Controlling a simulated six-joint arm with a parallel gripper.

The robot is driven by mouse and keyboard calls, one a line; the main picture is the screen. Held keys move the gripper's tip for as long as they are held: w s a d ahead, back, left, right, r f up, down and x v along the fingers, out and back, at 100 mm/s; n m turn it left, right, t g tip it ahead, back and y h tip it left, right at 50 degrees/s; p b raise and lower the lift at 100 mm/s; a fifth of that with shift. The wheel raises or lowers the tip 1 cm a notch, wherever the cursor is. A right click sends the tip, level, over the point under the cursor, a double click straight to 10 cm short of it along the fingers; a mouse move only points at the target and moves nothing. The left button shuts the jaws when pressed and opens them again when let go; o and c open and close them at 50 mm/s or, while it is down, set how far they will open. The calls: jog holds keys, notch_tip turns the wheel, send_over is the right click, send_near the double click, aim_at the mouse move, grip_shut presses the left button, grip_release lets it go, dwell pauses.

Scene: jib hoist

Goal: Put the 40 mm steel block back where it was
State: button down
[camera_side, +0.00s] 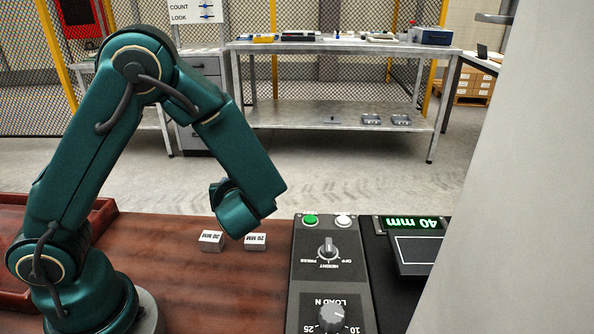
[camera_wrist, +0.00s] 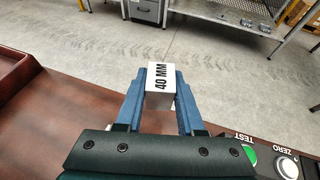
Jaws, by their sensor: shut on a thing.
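The 40 mm steel block (camera_wrist: 159,77) is a pale block with "40 MM" printed on its face. In the wrist view it sits between the two blue fingers of my gripper (camera_wrist: 161,88), which is shut on it. Beyond the block the grey floor shows. In the side view my wrist is above the back edge of the brown table, near two small blocks. The fingers and the held block are hidden there behind the wrist.
A 30 mm block (camera_side: 211,241) and a 20 mm block (camera_side: 256,242) stand on the brown table (camera_side: 180,285). A grey control panel (camera_side: 330,280) with knobs is to their right, then a display (camera_side: 413,224) reading 40 mm. A red-brown tray (camera_side: 100,215) is at left.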

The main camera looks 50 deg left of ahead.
aim_at(164, 238)
jog(key=s+a+f+n+g+y, duration=0.15)
jog(key=s+a+n+g, duration=0.55)
jog(key=s, duration=0.7)
jog(key=shift+m, duration=0.6)
jog(key=shift+a+f, duration=0.25)
jog(key=shift+f, duration=1.05)
jog(key=shift+a+f, duration=0.2)
jog(key=shift+f, duration=1.05)
jog(key=shift+a+f, duration=0.25)
jog(key=shift+f, duration=1.05)
jog(key=c, duration=0.5)
grip_release()
jog(key=shift+f, duration=0.15)
